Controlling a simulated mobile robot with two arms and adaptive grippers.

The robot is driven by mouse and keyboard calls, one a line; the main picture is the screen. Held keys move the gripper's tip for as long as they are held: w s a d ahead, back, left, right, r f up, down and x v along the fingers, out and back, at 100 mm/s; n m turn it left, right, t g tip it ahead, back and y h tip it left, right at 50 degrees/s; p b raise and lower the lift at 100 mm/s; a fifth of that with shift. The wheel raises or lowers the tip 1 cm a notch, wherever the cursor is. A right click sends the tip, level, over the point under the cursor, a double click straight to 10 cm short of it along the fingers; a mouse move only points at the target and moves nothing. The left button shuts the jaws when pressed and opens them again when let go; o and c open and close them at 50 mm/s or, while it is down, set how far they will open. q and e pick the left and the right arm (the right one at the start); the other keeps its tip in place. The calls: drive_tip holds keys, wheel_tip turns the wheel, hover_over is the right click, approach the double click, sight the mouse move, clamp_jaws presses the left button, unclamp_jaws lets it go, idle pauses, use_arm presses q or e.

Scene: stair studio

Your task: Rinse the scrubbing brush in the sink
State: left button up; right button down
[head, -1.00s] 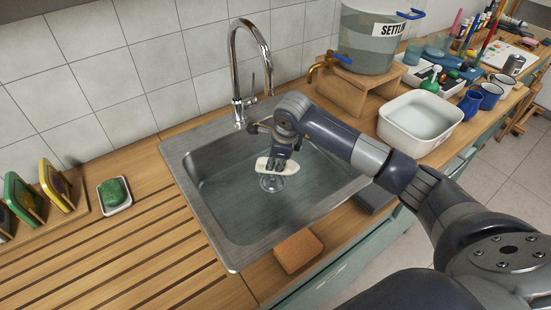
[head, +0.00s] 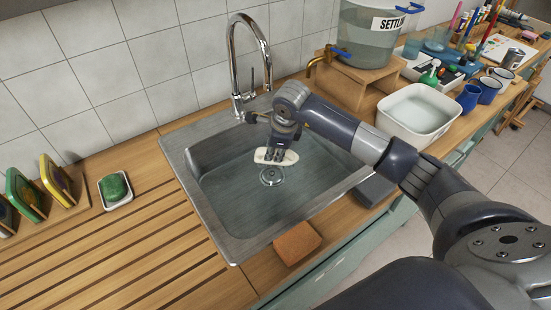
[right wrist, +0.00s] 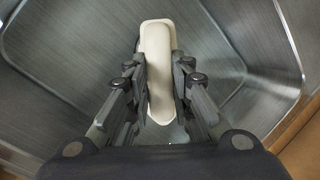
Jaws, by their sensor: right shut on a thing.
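The scrubbing brush (head: 272,156) is a pale, oblong block held over the sink (head: 225,229). My right gripper (head: 284,147) is shut on it, with a finger on each side. In the right wrist view the brush (right wrist: 159,65) stands out between the fingers of my right gripper (right wrist: 160,85), with the metal sink walls around it. Its bristles are not clearly visible. The sink is steel with a round drain (head: 271,176) below the brush. The chrome faucet (head: 232,55) arches behind the gripper; no stream shows from it. My left gripper is not in view.
A green sponge in a white dish (head: 116,191) lies on the slatted drainboard at left. An orange-brown block (head: 298,243) and a grey block (head: 374,191) lie along the front edge. A white basin of water (head: 419,113) and a settling tank (head: 366,40) stand at right.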

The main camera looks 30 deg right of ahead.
sight(275, 151)
drive_tip(key=shift+r+p, duration=2.25)
drive_tip(key=shift+r, duration=2.3)
wheel_tip(275, 151, up, 4)
drive_tip(key=shift+f+p, duration=0.1)
drive_tip(key=shift+p, duration=0.95)
